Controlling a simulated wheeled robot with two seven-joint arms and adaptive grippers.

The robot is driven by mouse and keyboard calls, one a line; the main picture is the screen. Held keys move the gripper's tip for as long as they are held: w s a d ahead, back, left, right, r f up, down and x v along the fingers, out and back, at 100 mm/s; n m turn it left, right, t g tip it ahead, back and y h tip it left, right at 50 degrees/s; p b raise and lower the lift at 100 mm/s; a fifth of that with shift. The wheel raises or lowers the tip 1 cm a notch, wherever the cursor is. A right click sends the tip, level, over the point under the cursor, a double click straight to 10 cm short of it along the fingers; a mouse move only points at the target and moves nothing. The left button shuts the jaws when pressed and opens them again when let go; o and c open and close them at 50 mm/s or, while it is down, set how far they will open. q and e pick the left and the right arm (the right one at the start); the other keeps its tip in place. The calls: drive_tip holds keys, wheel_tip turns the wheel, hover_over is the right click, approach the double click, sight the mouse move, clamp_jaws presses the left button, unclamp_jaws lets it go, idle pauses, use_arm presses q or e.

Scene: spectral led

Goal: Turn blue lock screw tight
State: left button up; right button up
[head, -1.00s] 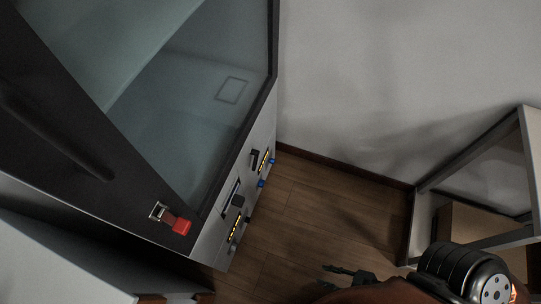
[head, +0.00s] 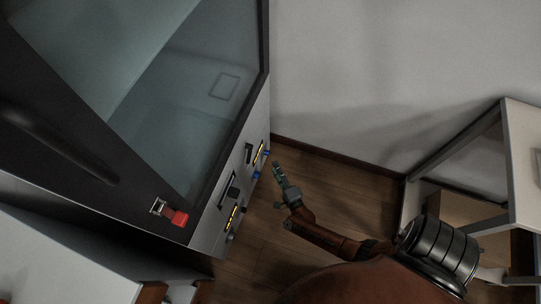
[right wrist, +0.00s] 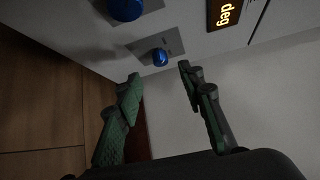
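Two blue knobs sit on the instrument's grey side panel. In the right wrist view, the larger blue knob (right wrist: 125,9) is at the top edge, and the smaller blue knob (right wrist: 160,57), which looks like the lock screw, stands on a small plate below it. In the head view, small blue parts (head: 257,175) show on the panel's edge. My right gripper (head: 278,169) is beside the panel, in front of these blue parts. In the right wrist view, its green-padded fingers (right wrist: 160,73) are apart and empty, with the smaller knob just beyond the gap between them. My left gripper is not in view.
The panel also carries a lit yellow display (right wrist: 226,12) and black controls (head: 233,193). A red switch (head: 179,218) is on the instrument's dark front. A light wall (head: 390,70) rises behind. A shelf table (head: 521,150) stands at the right. Wooden floor lies between.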

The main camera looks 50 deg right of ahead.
sight(268, 155)
drive_tip(key=b+x, duration=0.2)
drive_tip(key=x, duration=0.5)
drive_tip(key=shift+w+d+f+b, duration=0.1)
drive_tip(key=shift+w+d+b, duration=0.1)
drive_tip(key=shift+w+b, duration=0.15)
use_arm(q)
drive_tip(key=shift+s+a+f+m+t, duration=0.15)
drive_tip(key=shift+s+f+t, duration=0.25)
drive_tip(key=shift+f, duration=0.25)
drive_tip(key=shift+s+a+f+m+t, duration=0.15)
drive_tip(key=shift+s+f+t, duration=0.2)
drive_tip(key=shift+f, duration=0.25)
use_arm(e)
drive_tip(key=shift+c, duration=0.3)
clamp_jaws()
